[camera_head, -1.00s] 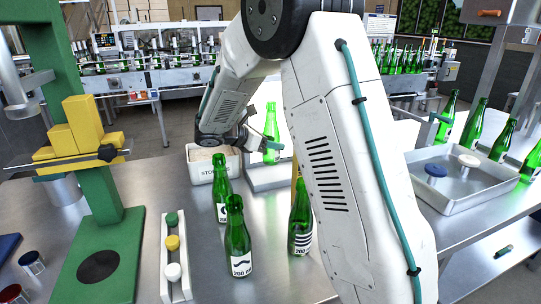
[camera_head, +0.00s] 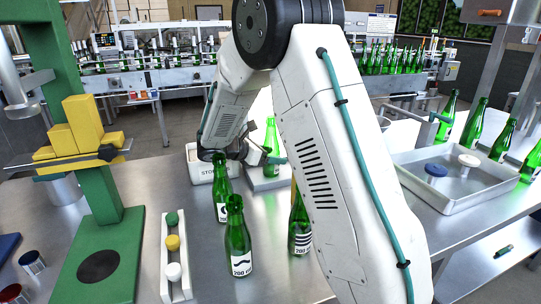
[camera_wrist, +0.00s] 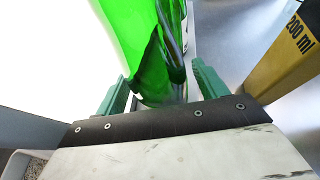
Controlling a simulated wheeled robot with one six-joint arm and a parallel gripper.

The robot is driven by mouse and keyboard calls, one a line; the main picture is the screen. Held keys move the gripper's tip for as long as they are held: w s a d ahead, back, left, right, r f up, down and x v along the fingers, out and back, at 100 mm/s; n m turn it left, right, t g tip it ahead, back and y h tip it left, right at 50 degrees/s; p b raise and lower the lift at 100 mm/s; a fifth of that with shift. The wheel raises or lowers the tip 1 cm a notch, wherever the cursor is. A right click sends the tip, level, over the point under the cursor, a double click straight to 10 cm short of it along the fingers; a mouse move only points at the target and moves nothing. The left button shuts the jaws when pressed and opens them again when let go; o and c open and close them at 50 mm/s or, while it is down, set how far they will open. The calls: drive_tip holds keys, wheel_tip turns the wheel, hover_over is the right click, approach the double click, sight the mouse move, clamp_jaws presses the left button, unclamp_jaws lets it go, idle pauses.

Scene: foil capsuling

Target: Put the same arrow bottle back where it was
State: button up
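A green bottle (camera_head: 271,146) is between the fingers of my gripper (camera_head: 264,158), in front of a bright white panel and over a pale low stand (camera_head: 262,184). I cannot tell whether its base touches the stand. In the wrist view the bottle (camera_wrist: 160,60) sits between the two teal fingers (camera_wrist: 160,92), which close on it. No arrow mark shows on it. Three other green bottles stand on the steel table: one with a dark round mark (camera_head: 221,195), one with a moustache label (camera_head: 237,240), and one with a striped label (camera_head: 300,228), partly hidden by my arm.
A white box (camera_head: 203,172) is left of the stand. A tray with coloured caps (camera_head: 168,262) and a green press (camera_head: 100,235) are at left. A yellow post marked 200 ml (camera_wrist: 290,50) is close right of my gripper. A grey tray (camera_head: 445,199) is at right.

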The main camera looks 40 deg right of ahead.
drive_tip(key=s+v, duration=0.1)
drive_tip(key=v, duration=1.1)
drive_tip(key=shift+w, duration=0.45)
drive_tip(key=shift+r, duration=0.2)
